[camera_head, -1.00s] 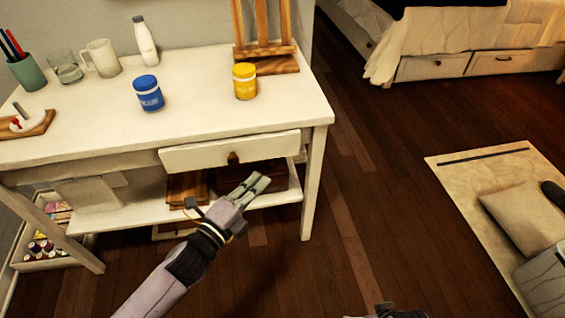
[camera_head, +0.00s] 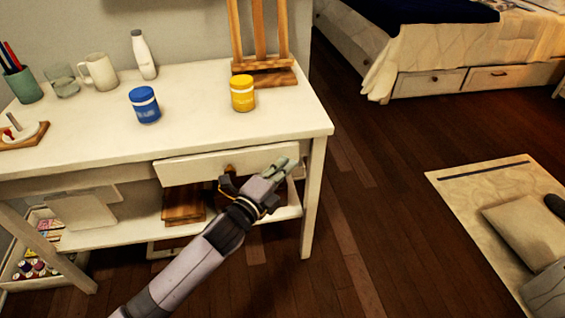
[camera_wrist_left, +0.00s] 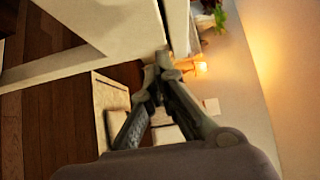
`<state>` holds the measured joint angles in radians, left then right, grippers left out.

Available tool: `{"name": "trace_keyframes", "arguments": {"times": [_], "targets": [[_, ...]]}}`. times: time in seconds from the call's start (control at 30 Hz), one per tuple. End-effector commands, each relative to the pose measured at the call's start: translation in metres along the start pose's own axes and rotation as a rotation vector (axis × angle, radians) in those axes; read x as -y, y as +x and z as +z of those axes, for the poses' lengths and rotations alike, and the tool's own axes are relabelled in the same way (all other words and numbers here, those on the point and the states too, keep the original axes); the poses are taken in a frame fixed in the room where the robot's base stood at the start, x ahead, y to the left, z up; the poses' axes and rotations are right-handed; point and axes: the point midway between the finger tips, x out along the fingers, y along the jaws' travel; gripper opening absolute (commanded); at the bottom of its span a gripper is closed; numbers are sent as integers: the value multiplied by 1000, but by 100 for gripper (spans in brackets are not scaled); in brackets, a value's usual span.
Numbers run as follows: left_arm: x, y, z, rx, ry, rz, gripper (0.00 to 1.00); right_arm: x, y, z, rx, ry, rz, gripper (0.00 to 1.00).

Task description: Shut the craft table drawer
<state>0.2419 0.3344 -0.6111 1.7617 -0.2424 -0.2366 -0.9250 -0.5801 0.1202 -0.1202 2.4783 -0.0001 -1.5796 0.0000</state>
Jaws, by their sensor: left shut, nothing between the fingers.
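The craft table (camera_head: 90,125) is white, with a drawer (camera_head: 205,168) under the right part of its top. The drawer front stands a little out from the table and has a small brown knob, partly hidden behind my gripper. My left gripper (camera_head: 285,166) is shut and empty, in front of the right end of the drawer front. In the left wrist view its fingertips (camera_wrist_left: 163,68) meet close to a pale table edge; I cannot tell whether they touch it. My right gripper is not in view.
On the table top stand a blue jar (camera_head: 145,106), a yellow jar (camera_head: 243,94), a white bottle (camera_head: 143,55), a mug (camera_head: 99,72) and a wooden easel (camera_head: 262,72). A lower shelf holds brown boards (camera_head: 184,204). Wooden floor to the right is open, with a bed (camera_head: 430,60) behind.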

Motion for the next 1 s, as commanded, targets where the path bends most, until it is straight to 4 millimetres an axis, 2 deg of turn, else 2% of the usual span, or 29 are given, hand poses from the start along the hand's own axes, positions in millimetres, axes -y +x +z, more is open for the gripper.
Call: {"name": "trace_keyframes", "arguments": {"times": [0.2,0.63,0.9,1.0], "targets": [[-1,15,16,0,1,1,0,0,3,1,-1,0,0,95],[0,17,19,0,0,1,0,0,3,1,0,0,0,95],[1,34,35,1,1,1,0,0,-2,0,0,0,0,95],[0,34,36,-1,-1,0,0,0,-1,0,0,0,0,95]]}}
